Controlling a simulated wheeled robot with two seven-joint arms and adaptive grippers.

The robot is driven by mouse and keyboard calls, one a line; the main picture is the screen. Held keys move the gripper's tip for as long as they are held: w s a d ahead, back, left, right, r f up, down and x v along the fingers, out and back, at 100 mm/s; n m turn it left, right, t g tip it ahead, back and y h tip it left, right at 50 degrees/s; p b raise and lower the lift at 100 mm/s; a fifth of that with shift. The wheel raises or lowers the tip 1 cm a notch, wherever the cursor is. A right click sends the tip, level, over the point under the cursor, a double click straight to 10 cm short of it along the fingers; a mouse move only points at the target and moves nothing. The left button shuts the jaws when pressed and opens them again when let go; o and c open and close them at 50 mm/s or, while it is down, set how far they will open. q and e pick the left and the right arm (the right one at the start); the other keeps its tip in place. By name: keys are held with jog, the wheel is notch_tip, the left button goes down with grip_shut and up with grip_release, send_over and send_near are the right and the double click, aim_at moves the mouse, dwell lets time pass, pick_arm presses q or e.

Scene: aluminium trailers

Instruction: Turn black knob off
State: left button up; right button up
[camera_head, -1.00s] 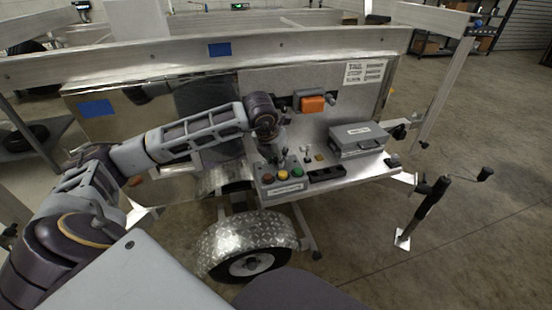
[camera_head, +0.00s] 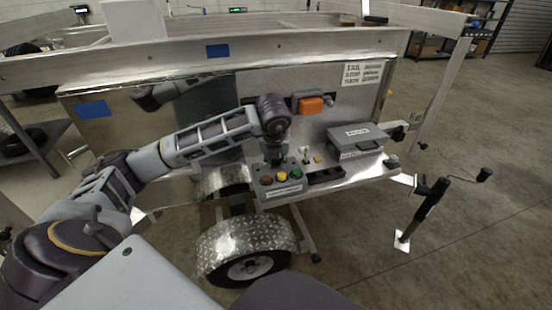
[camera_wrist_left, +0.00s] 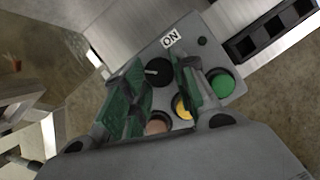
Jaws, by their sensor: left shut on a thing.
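The black knob (camera_wrist_left: 158,70) sits on a grey control box (camera_head: 283,193), with a white mark on its face pointing left in the wrist view. An ON label (camera_wrist_left: 171,39) is on the box above it in that view. My left gripper (camera_head: 275,160) reaches down over the box. In the wrist view its green-padded fingers (camera_wrist_left: 160,85) stand on either side of the knob and are shut on it. In the head view the gripper hides the knob. My right gripper is not in view.
Red (camera_head: 266,181), yellow (camera_head: 281,177) and green (camera_head: 296,173) buttons line the front of the box, close to the fingers. A black switch panel (camera_head: 326,176) and a grey lidded case (camera_head: 357,140) are to the right. An orange-faced device (camera_head: 311,105) is behind.

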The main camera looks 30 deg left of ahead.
pick_arm(q)
jog(key=o, duration=1.1)
jog(key=shift+c, duration=0.2)
jog(key=v, duration=1.2)
jog(key=shift+r, duration=0.15)
